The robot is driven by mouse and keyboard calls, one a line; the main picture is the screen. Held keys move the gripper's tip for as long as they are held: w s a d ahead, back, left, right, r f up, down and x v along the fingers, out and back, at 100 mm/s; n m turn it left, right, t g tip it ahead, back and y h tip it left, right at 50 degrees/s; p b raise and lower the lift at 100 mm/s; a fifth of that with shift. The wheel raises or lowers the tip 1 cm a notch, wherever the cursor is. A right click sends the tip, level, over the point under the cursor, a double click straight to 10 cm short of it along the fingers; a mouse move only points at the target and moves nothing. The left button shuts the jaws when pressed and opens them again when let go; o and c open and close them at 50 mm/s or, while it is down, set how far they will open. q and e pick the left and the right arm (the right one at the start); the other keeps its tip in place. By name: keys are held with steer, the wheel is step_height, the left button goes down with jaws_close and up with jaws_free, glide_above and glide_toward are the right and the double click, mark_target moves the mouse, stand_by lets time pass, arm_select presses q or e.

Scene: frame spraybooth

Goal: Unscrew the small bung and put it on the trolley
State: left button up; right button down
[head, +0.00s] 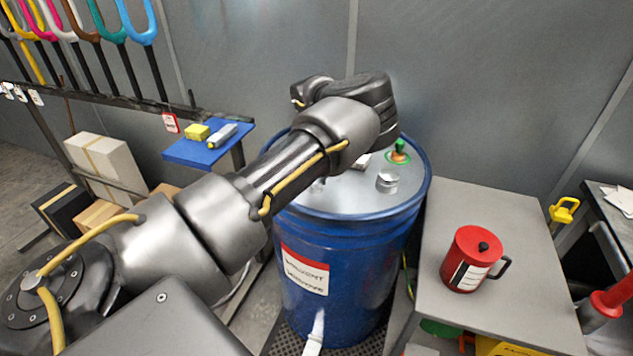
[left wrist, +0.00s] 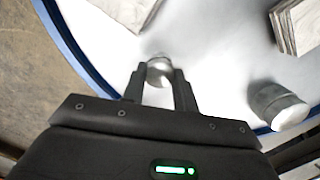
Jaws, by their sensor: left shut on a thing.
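My left gripper (left wrist: 160,88) is shut on a small round metal bung (left wrist: 158,71), which sits between its fingertips over the drum's pale top. I cannot tell whether the bung is still in its hole. In the head view my left arm reaches over the blue drum (head: 335,265) and hides the fingers and the held bung. A larger silver cap (head: 387,182) stands on the drum top; a similar cylinder (left wrist: 280,106) shows right of the gripper in the left wrist view. The grey-topped stand at right (head: 490,215) looks like the trolley. My right gripper is not in view.
A red can with a black handle (head: 474,260) stands on the trolley top, with free room behind it. A green and orange fitting (head: 399,152) stands at the drum's back rim. Two pale blocks (left wrist: 298,25) lie near the gripper. A blue shelf (head: 205,150) is at left.

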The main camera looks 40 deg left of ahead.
arm_select(q)
steer(key=shift+a+n, duration=0.15)
steer(key=shift+n, duration=0.15)
steer(key=shift+n+b, duration=0.35)
steer(key=shift+n, duration=1.15)
steer(key=shift+n+g, duration=0.3)
steer(key=shift+n, duration=0.5)
steer(key=shift+n+b, duration=0.3)
steer(key=shift+n, duration=0.3)
steer(key=n, duration=0.3)
steer(key=shift+g, duration=0.3)
